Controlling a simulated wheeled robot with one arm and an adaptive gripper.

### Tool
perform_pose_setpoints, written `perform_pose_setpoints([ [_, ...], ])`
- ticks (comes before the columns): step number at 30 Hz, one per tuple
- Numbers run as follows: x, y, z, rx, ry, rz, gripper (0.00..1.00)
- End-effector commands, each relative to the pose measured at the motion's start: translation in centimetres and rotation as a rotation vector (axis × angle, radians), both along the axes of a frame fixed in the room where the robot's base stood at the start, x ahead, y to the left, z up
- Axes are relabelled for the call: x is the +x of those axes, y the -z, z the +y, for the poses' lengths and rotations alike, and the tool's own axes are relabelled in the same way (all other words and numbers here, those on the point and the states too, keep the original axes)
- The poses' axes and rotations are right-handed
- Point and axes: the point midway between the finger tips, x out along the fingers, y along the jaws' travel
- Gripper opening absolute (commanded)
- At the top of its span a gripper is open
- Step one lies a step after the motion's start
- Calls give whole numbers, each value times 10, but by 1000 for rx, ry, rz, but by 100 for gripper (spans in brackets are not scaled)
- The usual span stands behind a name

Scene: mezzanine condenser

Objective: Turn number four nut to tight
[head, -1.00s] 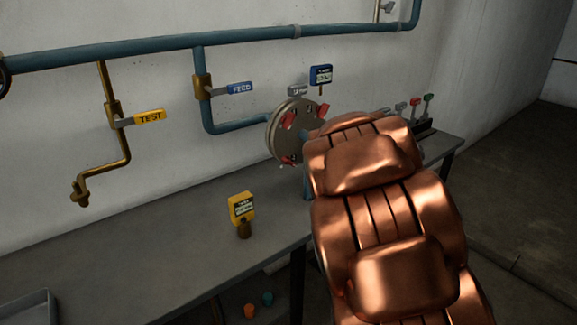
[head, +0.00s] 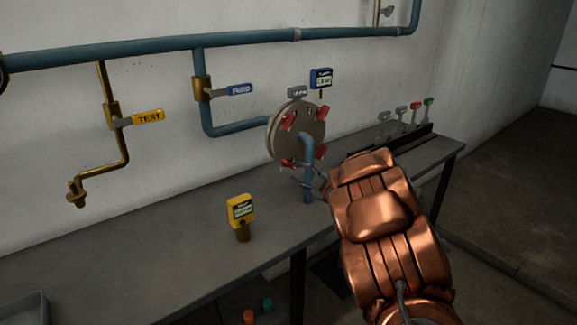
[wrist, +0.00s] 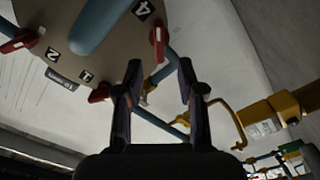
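The round grey flange (head: 276,140) stands on the bench with several red nuts around its rim and a blue pipe (head: 307,175) bending down from its front. In the wrist view the flange (wrist: 110,45) carries the labels 4, 2 and 1. The red number four nut (wrist: 157,38) is beside the 4, just beyond my fingertips and roughly between them in the picture. My gripper (wrist: 160,68) is open and empty; contact with the nut is not visible. In the head view my gripper (head: 314,180) is low by the blue pipe, partly hard to make out.
A yellow gauge (head: 240,210) stands on the bench (head: 180,235) left of the flange. A blue gauge (head: 321,78) is above the flange. FEED (head: 240,90) and TEST (head: 148,117) valve handles are on the wall pipes. Several coloured-tag levers (head: 415,107) are at right.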

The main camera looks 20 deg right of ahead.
Motion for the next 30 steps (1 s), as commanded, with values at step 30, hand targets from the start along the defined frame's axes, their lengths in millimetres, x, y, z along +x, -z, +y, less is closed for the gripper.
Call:
perform_pose_setpoints([
  [30,71,0,16,0,3,1,32],
])
